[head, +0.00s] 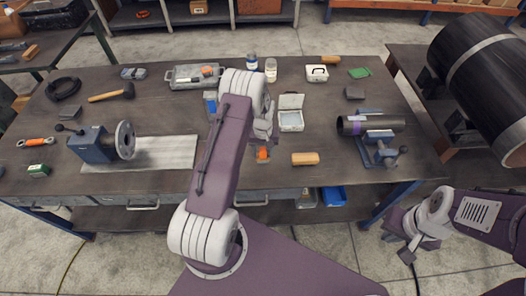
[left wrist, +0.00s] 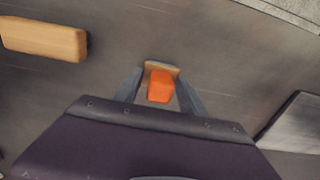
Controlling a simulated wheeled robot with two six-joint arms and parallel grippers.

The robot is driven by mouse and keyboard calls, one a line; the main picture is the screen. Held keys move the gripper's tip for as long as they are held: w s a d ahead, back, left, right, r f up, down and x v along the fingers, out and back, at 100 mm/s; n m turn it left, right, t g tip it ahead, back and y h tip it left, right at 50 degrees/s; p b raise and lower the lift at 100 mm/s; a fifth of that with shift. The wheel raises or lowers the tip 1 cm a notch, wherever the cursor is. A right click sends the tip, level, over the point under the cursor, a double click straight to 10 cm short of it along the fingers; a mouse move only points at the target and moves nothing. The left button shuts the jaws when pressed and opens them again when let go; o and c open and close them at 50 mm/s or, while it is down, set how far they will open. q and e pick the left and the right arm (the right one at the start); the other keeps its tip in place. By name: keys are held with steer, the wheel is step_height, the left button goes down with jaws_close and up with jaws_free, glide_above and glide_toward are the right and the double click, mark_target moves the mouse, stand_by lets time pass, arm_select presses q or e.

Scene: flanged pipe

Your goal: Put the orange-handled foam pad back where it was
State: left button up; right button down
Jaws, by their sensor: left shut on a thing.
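The orange-handled foam pad (head: 262,154) is near the front edge of the workbench, just left of a tan block. In the left wrist view its orange handle (left wrist: 160,86) stands between my two grey fingers, with a tan strip of the pad showing behind it. My left gripper (head: 263,148) is shut on it, pointing down. I cannot tell whether the pad touches the bench top. My right gripper (head: 413,242) hangs off the bench's front right corner, above the floor; its finger opening is not clear.
The tan block (head: 305,158) lies close right of the pad. An open white case (head: 291,121) stands behind it. A vise with the pipe (head: 372,125) is at right; a blue vise with a flange (head: 92,146) is at left. Bare bench lies between the block and pipe.

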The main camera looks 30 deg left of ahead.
arm_select(q)
steer(key=shift+f, duration=0.1)
steer(key=o, duration=1.2)
